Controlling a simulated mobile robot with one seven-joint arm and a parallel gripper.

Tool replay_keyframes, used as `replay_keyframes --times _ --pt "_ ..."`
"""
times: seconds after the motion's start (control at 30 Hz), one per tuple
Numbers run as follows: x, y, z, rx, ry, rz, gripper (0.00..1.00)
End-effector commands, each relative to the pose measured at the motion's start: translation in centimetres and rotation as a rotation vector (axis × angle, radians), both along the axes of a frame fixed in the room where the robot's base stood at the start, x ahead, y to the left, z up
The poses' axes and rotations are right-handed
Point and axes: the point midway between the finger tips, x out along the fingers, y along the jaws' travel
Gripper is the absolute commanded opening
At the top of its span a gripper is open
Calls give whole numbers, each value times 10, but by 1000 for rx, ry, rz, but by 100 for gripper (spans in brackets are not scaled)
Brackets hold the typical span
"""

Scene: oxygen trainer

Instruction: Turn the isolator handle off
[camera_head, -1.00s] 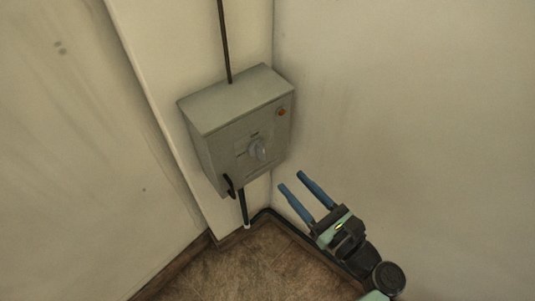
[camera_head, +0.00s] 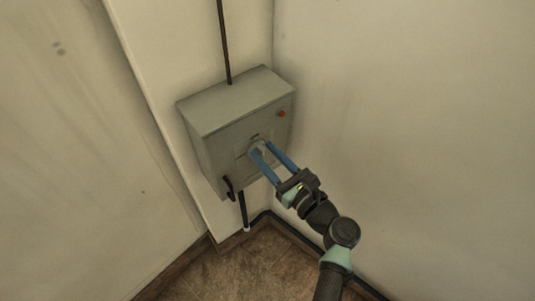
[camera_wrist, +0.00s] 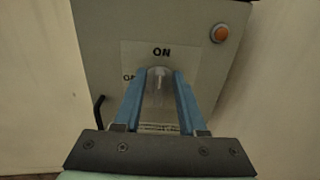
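The isolator is a grey box (camera_head: 225,135) on the wall in the corner. Its round grey handle (camera_head: 257,147) is on the front face, partly hidden by my fingers. In the wrist view the handle (camera_wrist: 158,78) has a white mark pointing up toward the word ON. My gripper (camera_head: 262,148) has two blue fingers, spread apart, with the tips at either side of the handle. In the wrist view the fingers (camera_wrist: 160,76) flank the handle closely; I cannot tell whether they touch it.
An orange-red button or lamp (camera_head: 281,114) is at the box's upper right. A black side lever (camera_head: 229,187) sits at the lower left edge. A conduit (camera_head: 225,45) runs up the wall and a cable (camera_head: 243,210) runs down. Walls close in on both sides.

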Motion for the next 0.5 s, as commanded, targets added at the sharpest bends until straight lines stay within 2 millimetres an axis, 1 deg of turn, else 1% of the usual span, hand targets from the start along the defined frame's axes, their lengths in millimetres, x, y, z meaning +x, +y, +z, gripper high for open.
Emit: replay_keyframes --times 0.03,0.2,0.5 --pt "0 0 0 0 0 0 30" --pt "0 0 0 0 0 0 0" --pt "0 0 0 -1 -1 0 0"
